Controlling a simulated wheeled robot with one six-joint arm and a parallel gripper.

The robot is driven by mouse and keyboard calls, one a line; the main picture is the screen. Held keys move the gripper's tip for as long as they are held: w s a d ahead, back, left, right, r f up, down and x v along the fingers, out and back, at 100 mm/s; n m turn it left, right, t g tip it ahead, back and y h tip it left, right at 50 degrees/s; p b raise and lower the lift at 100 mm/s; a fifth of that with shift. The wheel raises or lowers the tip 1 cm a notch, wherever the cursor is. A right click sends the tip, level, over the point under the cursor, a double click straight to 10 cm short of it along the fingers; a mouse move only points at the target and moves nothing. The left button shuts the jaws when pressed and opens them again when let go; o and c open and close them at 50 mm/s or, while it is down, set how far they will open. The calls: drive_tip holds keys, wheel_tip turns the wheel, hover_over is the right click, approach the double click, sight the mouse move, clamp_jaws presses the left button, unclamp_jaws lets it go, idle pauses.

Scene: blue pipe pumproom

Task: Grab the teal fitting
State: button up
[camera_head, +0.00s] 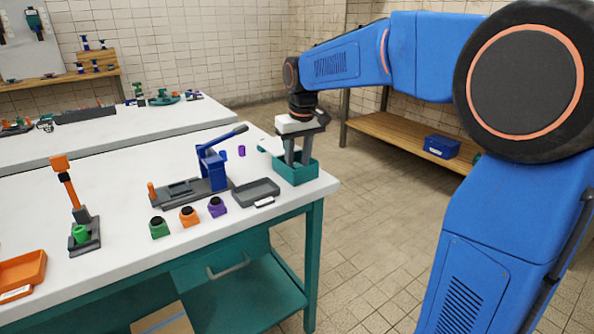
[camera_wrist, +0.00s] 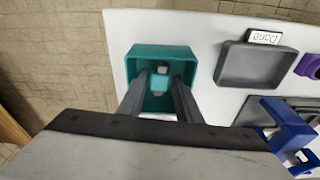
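A teal open-topped bin (camera_head: 297,176) stands at the right corner of the white workbench. It also shows in the wrist view (camera_wrist: 133,66). A small teal fitting with a pale grey top (camera_wrist: 161,79) lies inside it, seen between my fingers in the wrist view. The bin's wall hides the fitting in the head view. My gripper (camera_head: 296,161) points down over the bin, with its fingertips at or just inside the opening. The two dark fingers stand apart with a gap between them. I cannot tell whether they touch the fitting.
A grey tray (camera_head: 256,191) with a "Done" label (camera_wrist: 265,36) sits just beside the bin. A blue lever press (camera_head: 212,165) stands to its left. Green, orange and purple button blocks (camera_head: 189,216) line the front. Bare floor lies right of the bench.

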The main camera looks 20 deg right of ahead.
clamp_jaws()
drive_tip(key=shift+r, duration=0.1)
